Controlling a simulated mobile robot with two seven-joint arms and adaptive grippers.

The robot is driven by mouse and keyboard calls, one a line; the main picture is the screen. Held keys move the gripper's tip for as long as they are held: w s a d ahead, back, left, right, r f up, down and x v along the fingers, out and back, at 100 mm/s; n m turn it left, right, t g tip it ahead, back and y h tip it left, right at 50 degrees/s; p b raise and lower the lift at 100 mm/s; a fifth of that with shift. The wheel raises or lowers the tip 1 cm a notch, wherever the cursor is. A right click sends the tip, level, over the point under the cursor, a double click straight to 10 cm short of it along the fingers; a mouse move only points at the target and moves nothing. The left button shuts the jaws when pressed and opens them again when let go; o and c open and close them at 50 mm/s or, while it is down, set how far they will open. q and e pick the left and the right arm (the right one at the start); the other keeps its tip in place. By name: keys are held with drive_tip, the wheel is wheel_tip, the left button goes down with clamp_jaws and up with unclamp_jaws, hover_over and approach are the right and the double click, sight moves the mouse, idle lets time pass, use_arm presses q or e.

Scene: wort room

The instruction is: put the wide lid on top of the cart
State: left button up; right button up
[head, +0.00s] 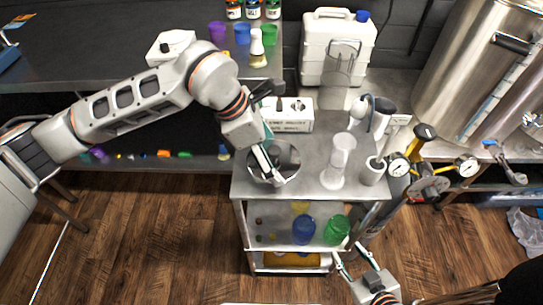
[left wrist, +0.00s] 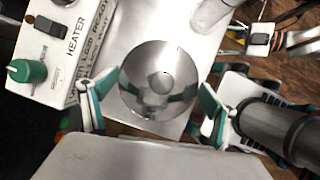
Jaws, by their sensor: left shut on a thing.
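The wide lid (head: 289,157) is a round, shiny metal disc over the left part of the cart's grey top (head: 312,172). In the left wrist view the lid (left wrist: 160,62) shows a small round knob in its middle. My left gripper (head: 272,168) is shut on the lid, with its teal-padded fingers at opposite sides of it in the left wrist view (left wrist: 152,102). I cannot tell whether the lid touches the cart top. My right gripper (head: 355,258) is open and empty, in front of the cart's lower right side.
A white heater box (head: 293,123) stands at the cart's back left. A clear cylinder (head: 338,163) and a white mortar-like cup (head: 373,171) stand at the right. Blue (head: 303,230) and green (head: 336,230) cups sit on the lower shelf. Gauges (head: 428,184) stand right of the cart.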

use_arm(q)
drive_tip(key=shift+o, duration=0.2)
drive_tip(key=shift+f, duration=0.5)
drive_tip(key=shift+f, duration=0.1)
drive_tip(key=shift+c, duration=0.2)
drive_tip(key=o, duration=1.3)
drive_tip(key=p+v, duration=0.1)
drive_tip(key=v, duration=1.1)
drive_tip(key=shift+d, duration=0.15)
